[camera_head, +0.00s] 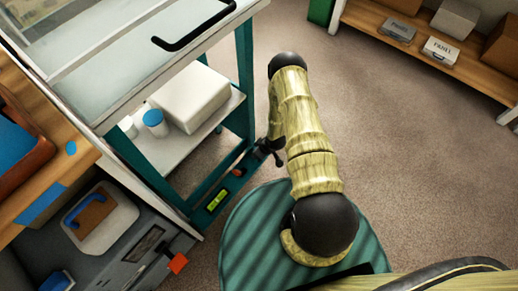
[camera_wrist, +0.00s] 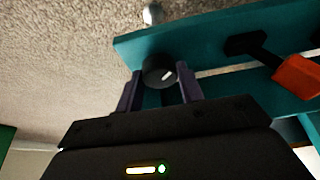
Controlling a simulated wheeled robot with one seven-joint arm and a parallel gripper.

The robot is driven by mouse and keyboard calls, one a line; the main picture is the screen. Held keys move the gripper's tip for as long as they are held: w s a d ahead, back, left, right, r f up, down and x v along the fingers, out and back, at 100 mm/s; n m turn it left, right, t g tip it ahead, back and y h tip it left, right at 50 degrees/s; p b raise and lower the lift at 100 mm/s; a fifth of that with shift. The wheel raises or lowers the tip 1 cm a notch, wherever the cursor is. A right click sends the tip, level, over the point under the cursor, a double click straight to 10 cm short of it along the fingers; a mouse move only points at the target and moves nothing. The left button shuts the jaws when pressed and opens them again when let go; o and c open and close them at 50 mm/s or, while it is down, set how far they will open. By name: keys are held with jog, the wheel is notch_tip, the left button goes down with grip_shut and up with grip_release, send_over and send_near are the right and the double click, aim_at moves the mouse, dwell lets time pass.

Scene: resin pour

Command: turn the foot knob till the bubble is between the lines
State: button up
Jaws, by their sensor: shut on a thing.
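In the wrist view a round dark knob (camera_wrist: 158,70) with a white mark sits at the edge of a teal beam. My gripper (camera_wrist: 160,84) has its two purple-grey fingers on either side of this knob and is shut on it. In the head view my gripper (camera_head: 266,150) is at the cart's lower corner, small and dark; the knob cannot be made out there. A yellow-green level vial (camera_head: 216,200) lies on the cart's lower teal rail. Its bubble and lines are too small to read.
The teal cart (camera_head: 244,62) has a shelf with a white box (camera_head: 192,96) and a blue-lidded jar (camera_head: 155,122). An orange pedal (camera_wrist: 298,76) is right of the knob. A wooden shelf (camera_head: 370,42) stands at the back right. Carpet is clear between.

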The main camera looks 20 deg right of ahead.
jog(key=shift+m+t+h+p, duration=0.35)
jog(key=shift+m+p, duration=0.35)
jog(key=shift+m, duration=0.6)
jog(key=o, duration=1)
jog(key=p+v, duration=0.6)
jog(key=v, duration=1.1)
jog(key=shift+a+r+p, duration=0.2)
jog(key=shift+r+p, duration=0.05)
jog(key=shift+p, duration=0.1)
